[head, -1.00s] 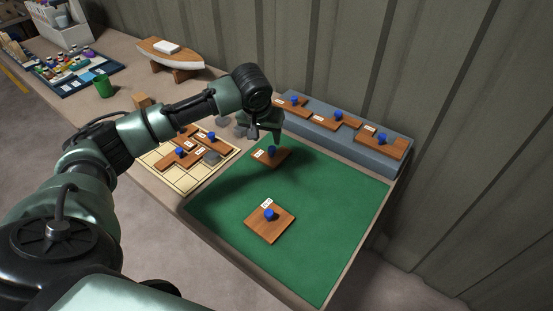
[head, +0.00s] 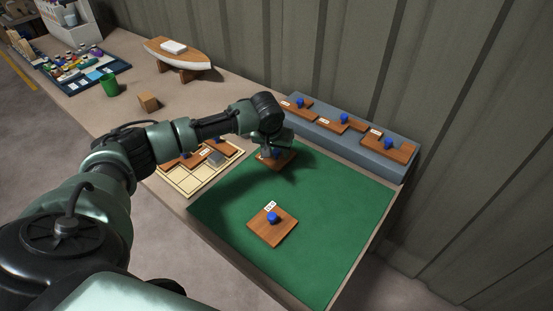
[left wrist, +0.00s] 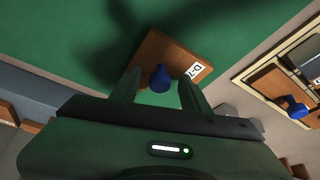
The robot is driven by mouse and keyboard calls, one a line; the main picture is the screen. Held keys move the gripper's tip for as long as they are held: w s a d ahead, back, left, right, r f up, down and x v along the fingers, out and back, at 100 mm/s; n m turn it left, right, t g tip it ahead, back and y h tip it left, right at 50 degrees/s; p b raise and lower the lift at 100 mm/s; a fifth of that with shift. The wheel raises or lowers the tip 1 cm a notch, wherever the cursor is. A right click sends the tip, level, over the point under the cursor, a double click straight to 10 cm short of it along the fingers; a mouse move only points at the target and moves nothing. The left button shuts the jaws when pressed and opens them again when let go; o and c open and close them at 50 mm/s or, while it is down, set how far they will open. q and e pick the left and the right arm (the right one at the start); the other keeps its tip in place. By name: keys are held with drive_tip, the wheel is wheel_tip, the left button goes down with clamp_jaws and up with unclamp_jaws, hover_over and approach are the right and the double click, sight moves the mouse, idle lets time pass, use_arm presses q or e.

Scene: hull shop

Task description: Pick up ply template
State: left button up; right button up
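A brown ply template (head: 288,161) with a blue knob lies at the far left of the green mat (head: 330,205). In the left wrist view the template (left wrist: 166,52) carries a white label reading D7, and its blue knob (left wrist: 159,78) stands up from it. My left gripper (left wrist: 160,92) is open, its fingers on either side of the knob with gaps showing. In the head view the left gripper (head: 274,148) is right over this template and partly hides it. A second square template (head: 270,228) with a blue knob lies nearer on the mat. My right gripper is not in view.
A grey-blue step (head: 357,147) along the wall bears several templates. A pale gridded board (head: 188,183) with more templates lies left of the mat, partly behind my arm. A wooden block (head: 148,102), green cup (head: 110,87) and boat model (head: 178,56) stand further back.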

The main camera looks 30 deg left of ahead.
use_arm(q)
clamp_jaws()
